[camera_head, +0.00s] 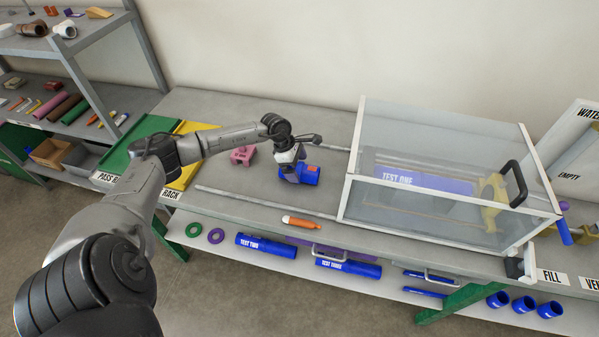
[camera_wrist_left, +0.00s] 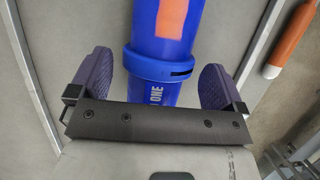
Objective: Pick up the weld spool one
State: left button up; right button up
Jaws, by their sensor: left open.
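The weld spool one (camera_head: 307,176) is a blue cylinder with an orange patch, lying on the grey cart top near the middle of the head view. In the left wrist view the spool (camera_wrist_left: 165,62) has a raised blue collar and white lettering that ends in "ONE". My left gripper (camera_head: 289,173) is directly over it. In the left wrist view my left gripper (camera_wrist_left: 154,80) is open, with one purple finger on each side of the spool and visible gaps between. The gripper hides part of the spool in the head view. My right gripper is not in view.
A pink block (camera_head: 242,155) is left of the spool. An orange-handled tool (camera_head: 301,222) lies near the front edge. A metal rail (camera_head: 240,198) runs along the cart top.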

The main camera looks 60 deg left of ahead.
pick_arm(q)
jog(key=shift+x, duration=1.05)
jog(key=shift+f, duration=0.25)
jog(key=c, duration=1.1)
jog(key=shift+o, duration=0.2)
